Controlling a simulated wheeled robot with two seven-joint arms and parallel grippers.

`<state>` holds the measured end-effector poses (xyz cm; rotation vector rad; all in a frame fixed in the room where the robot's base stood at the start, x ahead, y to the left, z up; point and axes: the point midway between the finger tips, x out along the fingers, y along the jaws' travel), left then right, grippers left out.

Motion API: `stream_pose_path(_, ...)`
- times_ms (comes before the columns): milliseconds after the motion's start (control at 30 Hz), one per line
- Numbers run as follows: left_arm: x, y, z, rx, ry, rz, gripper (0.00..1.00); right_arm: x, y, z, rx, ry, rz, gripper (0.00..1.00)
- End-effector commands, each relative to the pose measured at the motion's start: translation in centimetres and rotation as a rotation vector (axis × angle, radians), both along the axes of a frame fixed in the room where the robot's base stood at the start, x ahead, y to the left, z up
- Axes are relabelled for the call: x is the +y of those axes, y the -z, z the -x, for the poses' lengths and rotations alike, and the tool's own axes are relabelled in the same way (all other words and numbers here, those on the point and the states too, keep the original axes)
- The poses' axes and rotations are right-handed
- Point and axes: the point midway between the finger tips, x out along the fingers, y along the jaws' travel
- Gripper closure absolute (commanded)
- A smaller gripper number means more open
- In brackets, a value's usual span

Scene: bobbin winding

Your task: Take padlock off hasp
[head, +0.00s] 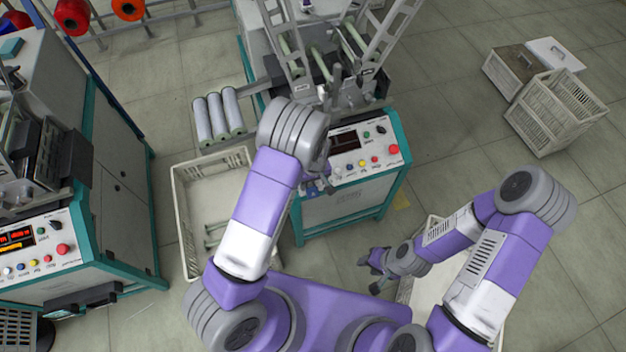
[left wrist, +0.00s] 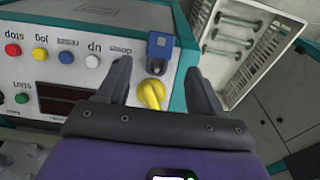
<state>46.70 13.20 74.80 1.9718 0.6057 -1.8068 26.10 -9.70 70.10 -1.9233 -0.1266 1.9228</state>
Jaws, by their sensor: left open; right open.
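A small blue padlock (left wrist: 160,46) hangs on the front panel of the winding machine (left wrist: 55,50) in the left wrist view, close to a yellow rotary knob (left wrist: 152,94). The hasp itself is too small to make out. My left gripper (left wrist: 158,68) is open, its two fingers on either side of the padlock and knob, with nothing held. In the head view my left gripper (head: 318,180) is at the machine's front left corner, and the arm partly covers that spot. My right gripper (head: 374,271) is open and empty, low in front of the machine, far from the padlock.
The panel has several coloured buttons (head: 365,163) beside the knob. A cream crate (head: 180,200) with rods stands left of the machine. Another crate (head: 405,288) is under my right arm. A second machine (head: 110,180) is at the left.

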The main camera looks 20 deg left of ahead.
Motion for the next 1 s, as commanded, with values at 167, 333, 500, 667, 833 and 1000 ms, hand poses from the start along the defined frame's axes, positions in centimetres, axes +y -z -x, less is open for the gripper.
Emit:
stream_pose_path(167, 0.1, 2.6, -0.1, 0.001, 0.001, 0.0, 0.34, 0.0, 2.1, 0.0, 0.0, 0.0, 0.0, 0.57)
stream_pose_path(333, 0.2, 4.9, -0.2, 0.002, 0.002, 0.0, 0.34, 0.0, 3.8, 0.0, 0.0, 0.0, 0.0, 0.57)
stream_pose_path(500, 0.3, 6.8, -0.4, 0.001, 0.002, 0.0, 0.34, 0.0, 5.3, 0.0, 0.0, 0.0, 0.0, 0.57)
stream_pose_path(667, 0.3, 7.6, -0.5, 0.002, 0.002, 0.001, 0.34, 0.0, 5.9, 0.0, 0.0, 0.0, 0.0, 0.57)
stream_pose_path(833, 0.3, 7.6, -0.5, 0.001, 0.002, 0.0, 0.34, 0.0, 5.8, 0.0, 0.0, 0.0, 0.0, 0.57)
stream_pose_path(1000, 0.4, 7.5, -0.5, 0.001, 0.002, 0.0, 0.43, 0.0, 5.8, 0.0, 0.0, 0.0, 0.0, 0.57)
